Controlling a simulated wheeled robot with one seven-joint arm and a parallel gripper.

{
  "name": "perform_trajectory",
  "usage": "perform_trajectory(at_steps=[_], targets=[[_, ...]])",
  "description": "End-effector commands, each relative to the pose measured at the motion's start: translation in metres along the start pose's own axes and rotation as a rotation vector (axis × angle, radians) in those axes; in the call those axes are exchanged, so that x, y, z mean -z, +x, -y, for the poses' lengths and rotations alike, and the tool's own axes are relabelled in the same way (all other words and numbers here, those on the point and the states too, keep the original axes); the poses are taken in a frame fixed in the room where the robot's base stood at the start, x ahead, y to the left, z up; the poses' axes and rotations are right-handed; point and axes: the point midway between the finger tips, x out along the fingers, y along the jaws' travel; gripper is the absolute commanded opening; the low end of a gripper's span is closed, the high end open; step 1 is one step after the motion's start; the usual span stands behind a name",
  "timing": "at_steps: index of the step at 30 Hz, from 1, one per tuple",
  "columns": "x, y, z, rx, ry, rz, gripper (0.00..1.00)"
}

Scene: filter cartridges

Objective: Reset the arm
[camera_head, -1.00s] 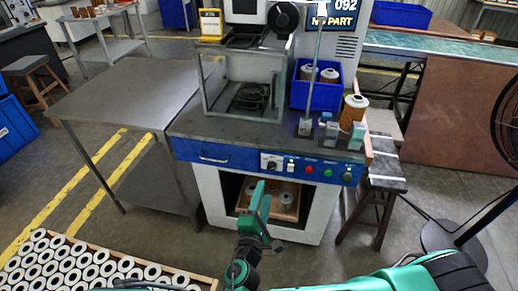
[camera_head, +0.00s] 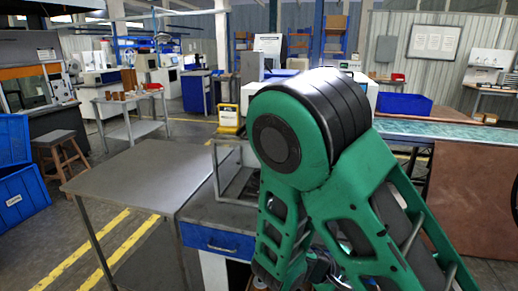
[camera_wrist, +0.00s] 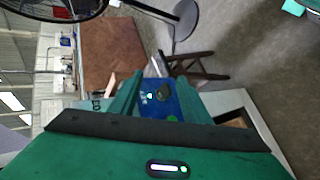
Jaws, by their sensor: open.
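My green arm (camera_head: 330,170) rises across the middle and right of the head view and hides most of the machine. My gripper is not visible there. In the wrist view my gripper (camera_wrist: 159,78) is open, its two green fingers apart with nothing held between them. Beyond the fingers lies the blue control panel (camera_wrist: 184,94) of the machine, some distance away. In the head view only the left part of the machine shows, with its blue front (camera_head: 212,240) and a metal-framed enclosure (camera_head: 226,160).
A bare grey table (camera_head: 135,180) stands left of the machine. Blue crates (camera_head: 22,190) and a stool (camera_head: 62,150) are at far left. A conveyor (camera_head: 450,130) runs at right. The wrist view shows a wooden stool (camera_wrist: 190,66) and a fan (camera_wrist: 50,8).

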Motion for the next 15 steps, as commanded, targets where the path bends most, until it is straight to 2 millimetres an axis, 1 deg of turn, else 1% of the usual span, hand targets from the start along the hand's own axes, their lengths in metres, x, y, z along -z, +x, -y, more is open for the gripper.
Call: perform_trajectory(at_steps=[1,6,11,15], targets=[[-0.01,0.006,-0.011,0.051,0.044,0.043,0.43],[-0.045,0.019,-0.035,0.215,0.162,0.171,0.43],[-0.078,0.024,-0.056,0.362,0.274,0.266,0.43],[-0.106,0.023,-0.073,0.488,0.372,0.33,0.43]])
